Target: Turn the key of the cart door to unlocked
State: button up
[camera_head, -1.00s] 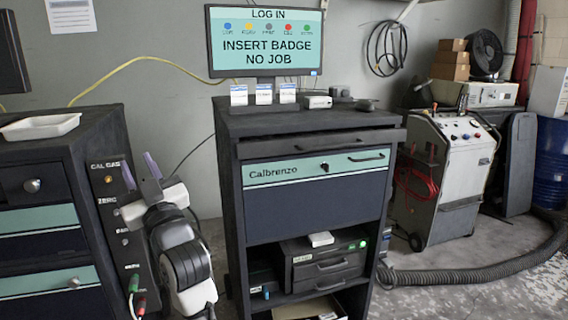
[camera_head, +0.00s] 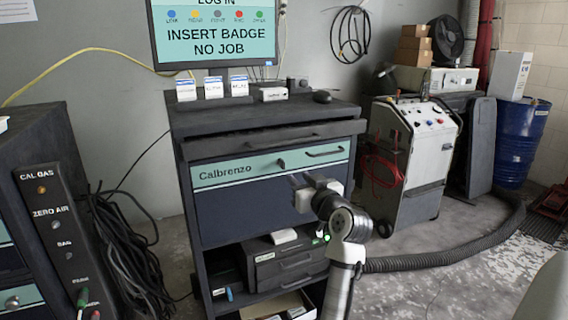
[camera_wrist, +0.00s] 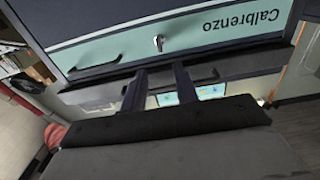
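The cart (camera_head: 180,125) is dark, with a light-green panel lettered Calbrenzo (camera_head: 224,172) on its front. The small key (camera_head: 281,163) is in the lock near the middle of that panel, left of the bar handle (camera_head: 325,153). The wrist view shows the panel upside down, with the metallic key (camera_wrist: 159,42) just beyond the fingertips. My gripper (camera_head: 298,180) is in front of the cart, slightly below and right of the key in the head view. In the wrist view my gripper (camera_wrist: 160,73) has its two fingers apart with nothing between them. It does not touch the key.
A monitor (camera_head: 213,35) and small boxes stand on the cart top. A protruding drawer or shelf edge (camera_head: 270,140) sits just above the panel. A control post (camera_head: 65,240) and cables are at left. A wheeled machine (camera_head: 415,150) and hose (camera_head: 440,255) are at right.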

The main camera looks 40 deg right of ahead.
aim_at(284, 164)
jog(key=p+x, duration=0.2)
jog(key=x, duration=0.8)
jog(key=shift+d, duration=0.1)
grip_shut()
